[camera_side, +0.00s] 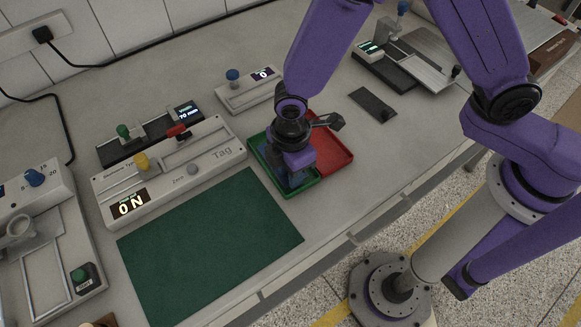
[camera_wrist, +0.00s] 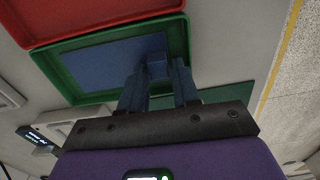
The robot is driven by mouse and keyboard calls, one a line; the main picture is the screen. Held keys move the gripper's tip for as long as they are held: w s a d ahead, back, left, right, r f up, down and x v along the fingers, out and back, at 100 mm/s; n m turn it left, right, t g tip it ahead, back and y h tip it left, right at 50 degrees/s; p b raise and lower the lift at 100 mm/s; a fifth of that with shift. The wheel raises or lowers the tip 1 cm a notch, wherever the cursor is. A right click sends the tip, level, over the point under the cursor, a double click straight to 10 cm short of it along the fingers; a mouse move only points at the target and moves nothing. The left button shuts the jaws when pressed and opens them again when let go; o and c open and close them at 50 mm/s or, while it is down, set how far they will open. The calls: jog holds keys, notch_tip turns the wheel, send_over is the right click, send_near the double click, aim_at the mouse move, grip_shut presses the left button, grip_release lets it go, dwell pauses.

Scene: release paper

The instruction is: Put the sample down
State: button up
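The sample looks like a flat blue sheet (camera_wrist: 105,62) lying inside the green tray (camera_wrist: 62,84). A small blue block (camera_wrist: 157,66) stands up at its near edge, between my fingers. My gripper (camera_wrist: 158,82) is low over the tray, with one blue finger on each side of the block. I cannot tell whether the fingers press on the block or stand slightly apart from it. In the side view my gripper (camera_side: 297,178) reaches down into the green tray (camera_side: 262,157) and hides most of the sample.
A red tray (camera_side: 335,152) adjoins the green one on its right. A small dark plate (camera_side: 372,103) and another instrument (camera_side: 400,62) are behind right.

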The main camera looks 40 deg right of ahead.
notch_tip(320, 180, up, 12)
jog(key=shift+r, duration=0.15)
dwell(0.7)
jog(key=shift+d, duration=0.1)
jog(key=s+d+r+m, duration=0.2)
jog(key=s+d, duration=0.5)
jog(key=d, duration=0.5)
jog(key=s+d+r+m, duration=0.2)
jog(key=s+d+r, duration=0.2)
jog(key=s+d, duration=0.4)
jog(key=d, duration=0.5)
jog(key=shift+d+m, duration=0.15)
jog(key=shift+m, duration=0.25)
